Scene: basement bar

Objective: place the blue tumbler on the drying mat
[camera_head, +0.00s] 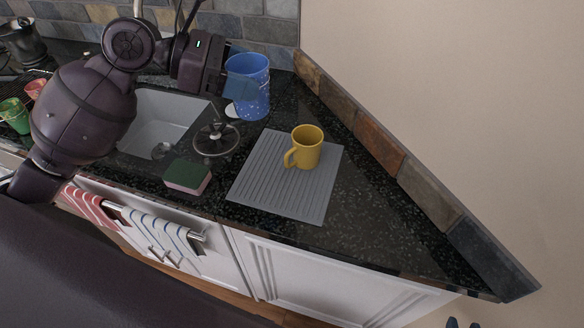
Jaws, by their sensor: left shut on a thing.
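The blue tumbler (253,98) stands upright at the back of the counter, right of the sink. My left gripper (238,88) is shut on it from the left side; its fingers overlap the tumbler's wall. I cannot tell whether the tumbler's base touches the counter. The grey ribbed drying mat (275,195) lies on the counter in front of the tumbler and to its right. A yellow mug (307,147) stands upright on the mat's far part, its handle toward the lower left.
A round dark drain strainer (216,139) and a green and pink sponge (187,177) lie between the sink (160,118) and the mat. A stone-tiled wall edge (380,147) bounds the right. The mat's near part is clear.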

